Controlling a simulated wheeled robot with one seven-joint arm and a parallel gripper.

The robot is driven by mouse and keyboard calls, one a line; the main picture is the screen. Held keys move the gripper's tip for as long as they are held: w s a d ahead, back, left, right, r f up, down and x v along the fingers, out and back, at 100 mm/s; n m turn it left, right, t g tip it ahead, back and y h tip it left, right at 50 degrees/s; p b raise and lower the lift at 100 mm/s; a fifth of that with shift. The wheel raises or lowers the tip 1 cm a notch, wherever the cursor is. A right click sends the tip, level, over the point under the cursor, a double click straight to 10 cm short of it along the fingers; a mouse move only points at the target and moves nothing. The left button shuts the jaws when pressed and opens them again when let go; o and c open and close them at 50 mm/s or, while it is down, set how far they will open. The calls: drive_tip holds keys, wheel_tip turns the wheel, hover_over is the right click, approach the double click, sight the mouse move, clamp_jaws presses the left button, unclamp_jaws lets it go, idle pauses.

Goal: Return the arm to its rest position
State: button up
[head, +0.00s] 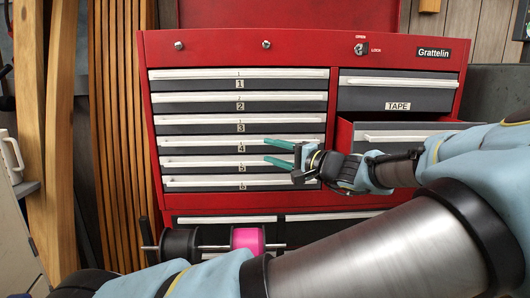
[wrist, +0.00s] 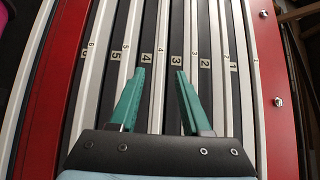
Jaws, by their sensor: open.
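My gripper (head: 265,151) shows in the head view in front of the left column of drawers, with its green fingers pointing left near drawers 4 and 5. The fingers are apart and nothing is between them. In the wrist view, my gripper (wrist: 158,95) is also open and empty, facing the numbered drawer fronts. My arm reaches in from the right side of the head view. The red tool chest (head: 215,45) stands straight ahead. Its numbered drawers (head: 235,98) look shut. Whether the fingers touch a drawer front, I cannot tell.
A drawer (head: 390,136) below the TAPE drawer (head: 400,93) stands pulled out at the right, close to my arm. A pink spool (head: 247,238) and a black spool (head: 180,244) sit on a rod below. Wooden planks (head: 62,120) stand at the left.

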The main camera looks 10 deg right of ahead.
drive_tip(key=s+a+f+n+g+h+p, duration=0.1)
drive_tip(key=s+a+f+n+g, duration=0.1)
drive_tip(key=a+f+g, duration=0.7)
drive_tip(key=s+a+f+n+g, duration=0.1)
drive_tip(key=a+f+n+g, duration=0.2)
drive_tip(key=a+f, duration=0.65)
drive_tip(key=s+a+r+n+g+h+p, duration=0.1)
drive_tip(key=s+a+r+n+h, duration=0.4)
drive_tip(key=s+r+h, duration=0.3)
drive_tip(key=shift+s+a+h, duration=0.6)
drive_tip(key=shift+s+a, duration=0.3)
drive_tip(key=shift+s, duration=0.25)
